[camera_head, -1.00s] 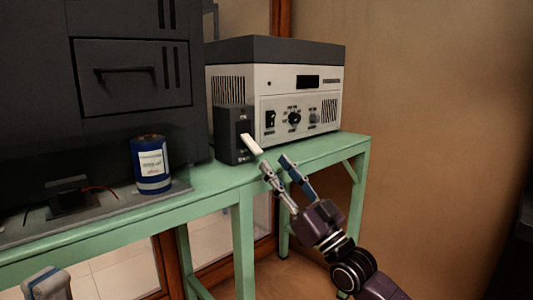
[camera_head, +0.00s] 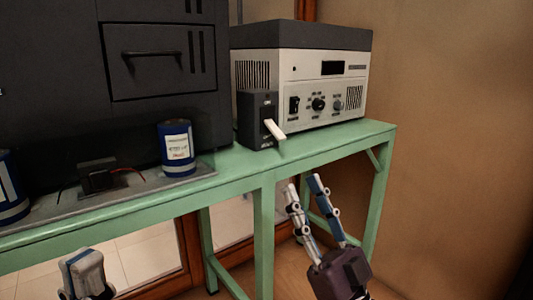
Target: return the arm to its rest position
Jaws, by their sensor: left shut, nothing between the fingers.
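My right gripper (camera_head: 304,184) is empty in front of the green bench, below its top edge, with its fingers pointing up. Its two fingers stand apart, so it is open. It is clear of the white lever (camera_head: 275,129) on the dark switch box (camera_head: 256,119). The lever sticks out and slants down to the right. My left gripper (camera_head: 86,273) is at the bottom left, in front of the bench and touching nothing. It is shut and empty, and its arm is mostly cut off by the frame's lower edge.
The green bench (camera_head: 225,185) carries a grey instrument (camera_head: 330,90) with knobs, a large dark cabinet (camera_head: 160,95), a blue can (camera_head: 177,149) and another can (camera_head: 11,188) at the left edge. A brown wall (camera_head: 450,100) stands at the right. Floor shows below the bench.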

